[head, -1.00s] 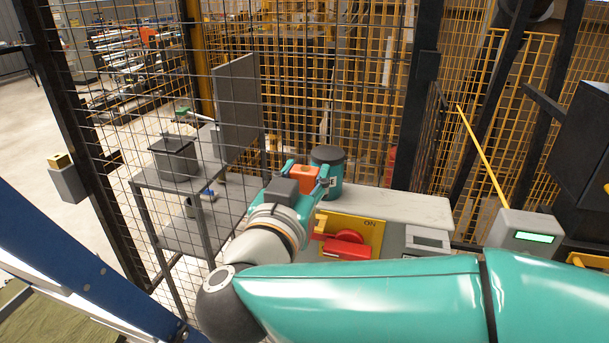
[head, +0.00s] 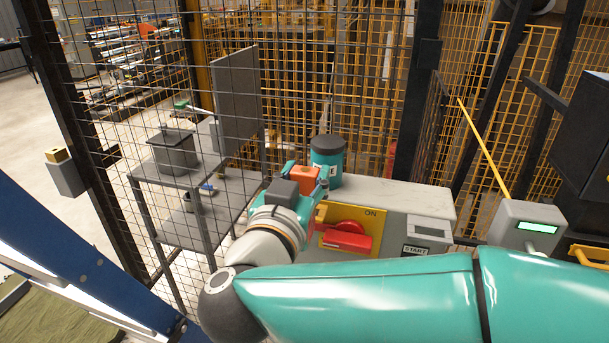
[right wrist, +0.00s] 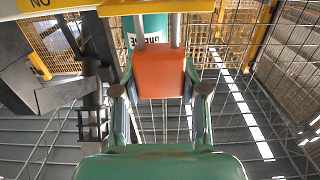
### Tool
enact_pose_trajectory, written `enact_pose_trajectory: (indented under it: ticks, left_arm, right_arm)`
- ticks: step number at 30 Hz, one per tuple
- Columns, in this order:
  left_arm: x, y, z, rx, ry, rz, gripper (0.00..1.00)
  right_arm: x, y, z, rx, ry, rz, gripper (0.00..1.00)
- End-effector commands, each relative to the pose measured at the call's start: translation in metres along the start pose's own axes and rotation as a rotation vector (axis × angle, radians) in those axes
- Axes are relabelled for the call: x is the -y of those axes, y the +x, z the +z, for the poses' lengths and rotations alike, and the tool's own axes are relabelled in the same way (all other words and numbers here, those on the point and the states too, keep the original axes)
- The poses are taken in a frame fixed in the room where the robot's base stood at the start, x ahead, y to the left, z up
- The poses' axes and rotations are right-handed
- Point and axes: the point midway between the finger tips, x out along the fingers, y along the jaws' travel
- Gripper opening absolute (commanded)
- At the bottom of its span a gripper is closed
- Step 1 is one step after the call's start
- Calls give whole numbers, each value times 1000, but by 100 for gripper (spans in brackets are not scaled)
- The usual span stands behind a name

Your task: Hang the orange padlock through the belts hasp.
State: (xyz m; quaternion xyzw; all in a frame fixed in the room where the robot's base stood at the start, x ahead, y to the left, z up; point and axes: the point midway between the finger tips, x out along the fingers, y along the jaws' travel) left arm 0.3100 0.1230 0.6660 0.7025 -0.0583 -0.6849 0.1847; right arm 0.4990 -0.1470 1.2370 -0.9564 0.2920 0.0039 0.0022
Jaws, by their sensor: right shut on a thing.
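My right gripper (head: 307,182) is shut on the orange padlock (head: 303,177), beside the left edge of the yellow switch panel (head: 368,217). In the right wrist view, the padlock's orange body (right wrist: 160,75) sits between the two fingers, and its two grey shackle legs (right wrist: 140,30) point up in the picture toward a yellow plate (right wrist: 170,7). Whether the shackle passes through anything is hidden. A small yellow tab (head: 320,213) sticks out by the panel's left edge; I cannot tell if it is the belts hasp. My left gripper is out of view.
A red rotary handle (head: 346,238) is on the panel, under the word ON. A teal canister with a dark lid (head: 327,160) stands on the grey cabinet top (head: 400,196) behind the gripper. Wire mesh fencing and a grey shelf table (head: 170,182) are to the left.

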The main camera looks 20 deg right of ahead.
Motion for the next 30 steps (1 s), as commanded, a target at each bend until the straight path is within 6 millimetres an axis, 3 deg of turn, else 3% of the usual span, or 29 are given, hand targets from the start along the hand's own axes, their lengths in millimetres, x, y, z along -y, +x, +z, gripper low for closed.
enact_pose_trajectory:
  ticks: [30]
  left_arm:
    - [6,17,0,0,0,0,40]
  right_arm:
    - [0,0,26,-1,0,0,4]
